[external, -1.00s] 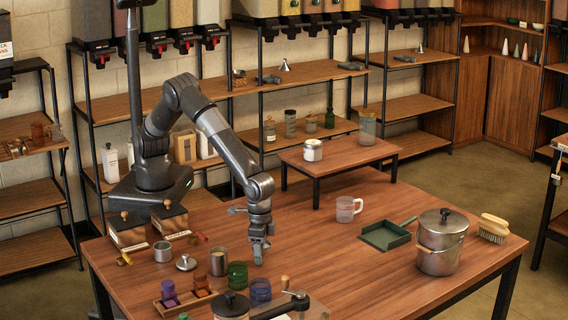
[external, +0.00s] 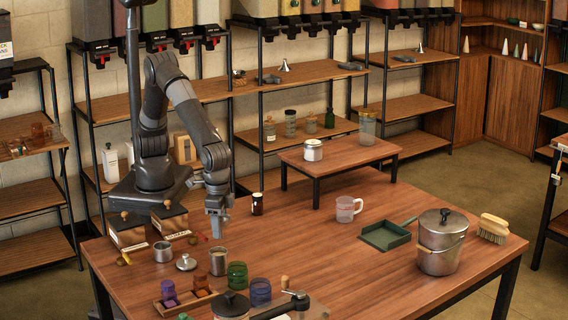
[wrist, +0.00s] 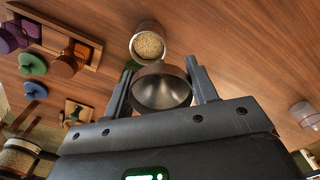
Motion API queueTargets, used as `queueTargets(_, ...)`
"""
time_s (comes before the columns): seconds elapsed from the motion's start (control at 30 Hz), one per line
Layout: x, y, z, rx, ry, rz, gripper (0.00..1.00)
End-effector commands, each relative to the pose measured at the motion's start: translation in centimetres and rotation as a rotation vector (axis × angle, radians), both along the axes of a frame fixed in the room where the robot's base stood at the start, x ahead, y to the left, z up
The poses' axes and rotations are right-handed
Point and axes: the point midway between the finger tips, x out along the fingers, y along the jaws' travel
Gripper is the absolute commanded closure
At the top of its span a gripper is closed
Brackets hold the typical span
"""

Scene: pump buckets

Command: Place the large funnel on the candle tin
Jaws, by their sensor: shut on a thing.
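My gripper (external: 217,232) hangs above the table, just behind the open metal tin. In the wrist view my gripper (wrist: 162,74) is shut on the large funnel (wrist: 161,92), a grey metal bowl shape whose wide mouth faces the camera. Its spout is hidden, and the funnel is hard to make out in the external view. The open tin, which looks like the candle tin (external: 218,263), stands upright with pale grainy contents. In the wrist view the tin (wrist: 148,45) shows just past the funnel; the two appear apart.
A small metal lid-like piece (external: 186,263) and another tin (external: 162,251) lie left. The table's middle is clear.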

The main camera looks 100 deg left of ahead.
Motion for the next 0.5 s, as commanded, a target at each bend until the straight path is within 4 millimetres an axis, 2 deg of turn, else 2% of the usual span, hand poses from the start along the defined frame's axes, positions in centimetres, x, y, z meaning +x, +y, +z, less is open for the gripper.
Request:
queueTargets(0.13,0.7,0.6,0.4,-0.001,-0.001,0.018,0.69)
queueTargets(0.27,3.2,3.1,1.9,-0.003,0.000,0.082,0.69)
queueTargets(0.37,5.9,6.4,3.7,-0.004,0.000,0.165,0.69)
queueTargets(0.5,9.6,12.1,6.7,-0.006,0.001,0.296,0.69)
